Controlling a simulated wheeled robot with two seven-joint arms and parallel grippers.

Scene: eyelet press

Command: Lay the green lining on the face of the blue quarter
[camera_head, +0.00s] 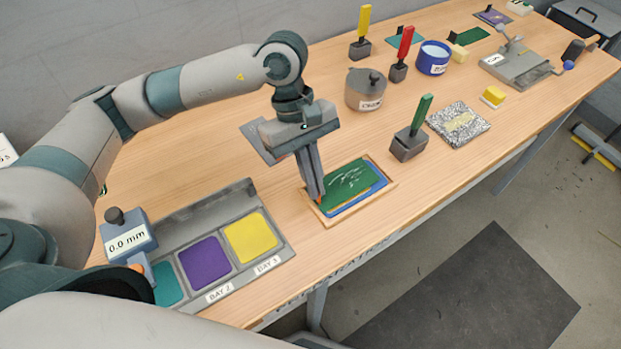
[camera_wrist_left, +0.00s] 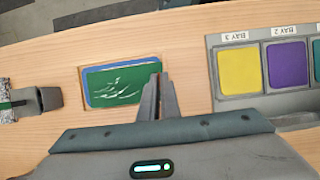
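The green lining (camera_head: 347,185), marked with white streaks, lies over the blue quarter (camera_head: 374,196) inside a shallow wooden frame (camera_head: 389,191). Blue shows along the right and front edges of the lining. In the left wrist view the green lining (camera_wrist_left: 125,88) leaves blue (camera_wrist_left: 95,74) bare at the far and left edges. My left gripper (camera_head: 319,196) points down with its fingers together at the lining's near-left edge; it appears shut on that edge, with a small orange spot at the tips. The fingertips (camera_wrist_left: 159,80) also show in the left wrist view. My right gripper is out of view.
A grey bay tray (camera_head: 281,243) with yellow, purple and teal pieces stands left of the frame, beside a 0.0 mm gauge (camera_head: 128,238). A green-handled tool in a grey block (camera_head: 408,144), a lidded pot (camera_head: 365,90) and a speckled slab (camera_head: 474,125) stand beyond it.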

